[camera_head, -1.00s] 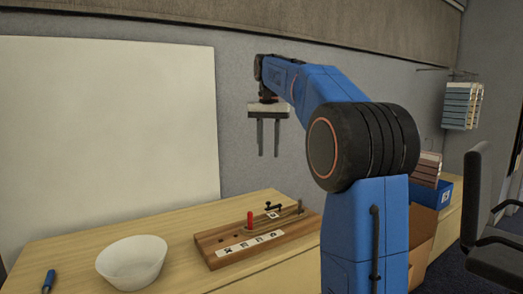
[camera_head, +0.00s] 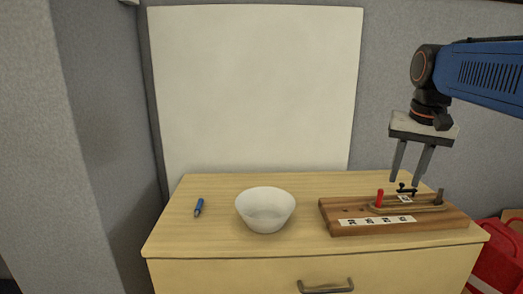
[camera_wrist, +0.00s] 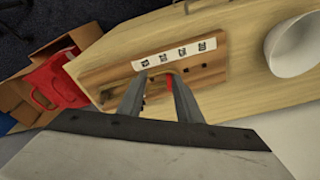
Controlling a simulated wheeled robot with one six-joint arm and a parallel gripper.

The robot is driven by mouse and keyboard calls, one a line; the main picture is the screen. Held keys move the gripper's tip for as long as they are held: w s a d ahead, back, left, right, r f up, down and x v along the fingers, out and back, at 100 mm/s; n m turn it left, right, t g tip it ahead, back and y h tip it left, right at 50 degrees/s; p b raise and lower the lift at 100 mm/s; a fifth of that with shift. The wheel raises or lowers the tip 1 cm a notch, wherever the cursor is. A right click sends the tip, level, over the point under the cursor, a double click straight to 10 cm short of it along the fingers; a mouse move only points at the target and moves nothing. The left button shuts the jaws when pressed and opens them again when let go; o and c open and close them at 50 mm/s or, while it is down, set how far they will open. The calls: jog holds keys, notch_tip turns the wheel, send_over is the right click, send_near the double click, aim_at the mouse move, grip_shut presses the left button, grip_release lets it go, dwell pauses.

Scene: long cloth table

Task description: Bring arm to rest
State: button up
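My gripper (camera_head: 406,182) hangs at the right of the head view, fingers pointing down. The two fingers are apart with nothing between them. It is above the wooden board (camera_head: 345,215), which holds an upright red peg (camera_head: 380,198), black fittings and a strip of printed markers. In the wrist view my gripper's fingers (camera_wrist: 157,76) are also apart, in front of the board (camera_wrist: 205,72). Any gap between fingertips and board is hard to judge.
A white bowl (camera_head: 265,210) stands mid-table, with a blue pen-like object (camera_head: 199,207) to its left. A pale panel (camera_head: 255,90) stands behind the wooden table (camera_head: 215,240). A red bag (camera_head: 497,262) and cardboard box (camera_wrist: 30,70) are beside the table.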

jog(key=s+a+f+n+t, duration=0.1)
jog(key=s+a+f+n, duration=0.1)
jog(key=s+f, duration=0.7)
jog(key=s+a+f+n+t, duration=0.1)
jog(key=s+a+f, duration=0.3)
jog(key=s+f, duration=0.5)
notch_tip(320, 180, down, 3)
jog(key=shift+s+f+n+t, duration=0.1)
jog(key=shift+s+n+t, duration=0.2)
jog(key=shift+n, duration=0.6)
